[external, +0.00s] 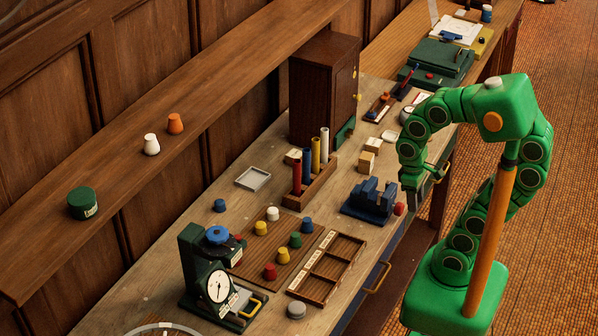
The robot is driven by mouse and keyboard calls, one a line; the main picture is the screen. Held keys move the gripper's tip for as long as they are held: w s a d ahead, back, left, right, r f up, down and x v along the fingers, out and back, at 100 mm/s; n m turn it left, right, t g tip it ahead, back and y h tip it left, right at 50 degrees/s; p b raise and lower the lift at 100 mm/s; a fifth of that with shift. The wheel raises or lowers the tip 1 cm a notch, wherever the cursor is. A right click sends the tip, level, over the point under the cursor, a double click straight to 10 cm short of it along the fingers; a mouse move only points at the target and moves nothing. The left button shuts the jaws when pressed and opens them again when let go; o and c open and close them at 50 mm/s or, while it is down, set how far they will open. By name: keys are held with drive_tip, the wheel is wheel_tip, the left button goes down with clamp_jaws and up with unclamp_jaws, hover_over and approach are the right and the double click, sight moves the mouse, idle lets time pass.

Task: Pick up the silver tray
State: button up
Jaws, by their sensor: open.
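A small square silver tray (253,179) with a raised rim lies flat on the wooden bench, left of the wooden rack of coloured tubes. It looks empty. My gripper (414,204) hangs low at the bench's front edge, right of the dark blue block and well to the right of the tray. It is open, and I see nothing held in it. Its fingertips are small and partly hard to make out in this view.
A tube rack (309,188) and a dark blue slotted block (372,200) stand between my gripper and the tray. A dark cabinet (322,88) stands behind. Pegs on a board (249,268), a compartment tray (327,264) and a green dial device (215,280) fill the near bench.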

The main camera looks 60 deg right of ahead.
drive_tip(key=o, duration=1.1)
drive_tip(key=w+r+n+t, duration=0.1)
drive_tip(key=w+r+n, duration=0.25)
drive_tip(key=w, duration=1.55)
drive_tip(key=n, duration=1.4)
hover_over(252, 181)
drive_tip(key=shift+f, duration=7)
drive_tip(key=shift+t, duration=0.4)
drive_tip(key=shift+f, duration=3.9)
